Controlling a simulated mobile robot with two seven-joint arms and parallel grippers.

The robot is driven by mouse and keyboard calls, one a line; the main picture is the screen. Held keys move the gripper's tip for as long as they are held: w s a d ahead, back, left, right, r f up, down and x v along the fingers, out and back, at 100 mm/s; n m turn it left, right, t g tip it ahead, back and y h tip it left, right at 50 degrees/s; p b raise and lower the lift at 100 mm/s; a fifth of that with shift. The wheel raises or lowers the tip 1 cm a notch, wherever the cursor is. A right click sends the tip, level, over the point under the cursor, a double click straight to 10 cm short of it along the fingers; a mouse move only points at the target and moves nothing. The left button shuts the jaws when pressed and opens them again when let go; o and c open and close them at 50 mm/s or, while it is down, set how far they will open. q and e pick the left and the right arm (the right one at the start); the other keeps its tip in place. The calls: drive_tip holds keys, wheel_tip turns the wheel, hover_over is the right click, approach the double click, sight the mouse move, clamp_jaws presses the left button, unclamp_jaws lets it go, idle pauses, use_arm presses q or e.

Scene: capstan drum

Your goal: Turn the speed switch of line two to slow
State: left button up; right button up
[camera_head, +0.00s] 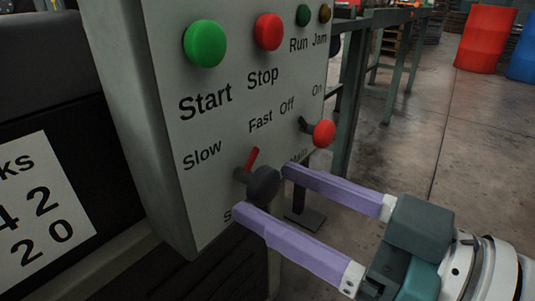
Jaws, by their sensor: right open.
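The speed switch (263,182) is a dark round knob with a red pointer (252,158) on the grey control panel (190,130). The pointer leans up and slightly right, towards the word Fast (260,120) and away from Slow (203,154). My right gripper (262,189) comes in from the lower right and is open. Its two purple fingers have their tips on either side of the knob; I cannot tell whether they touch it. The label under the switch is mostly hidden by the lower finger. No line number shows on the panel. My left gripper is out of view.
The panel also has a green Start button (205,44), a red Stop button (268,31), two small lamps and a red-tipped Off/On lever (323,133) close above the upper finger. A white number sign (38,215) is at left. Open floor (430,150) lies right.

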drive_tip(key=shift+x, duration=1.35)
clamp_jaws()
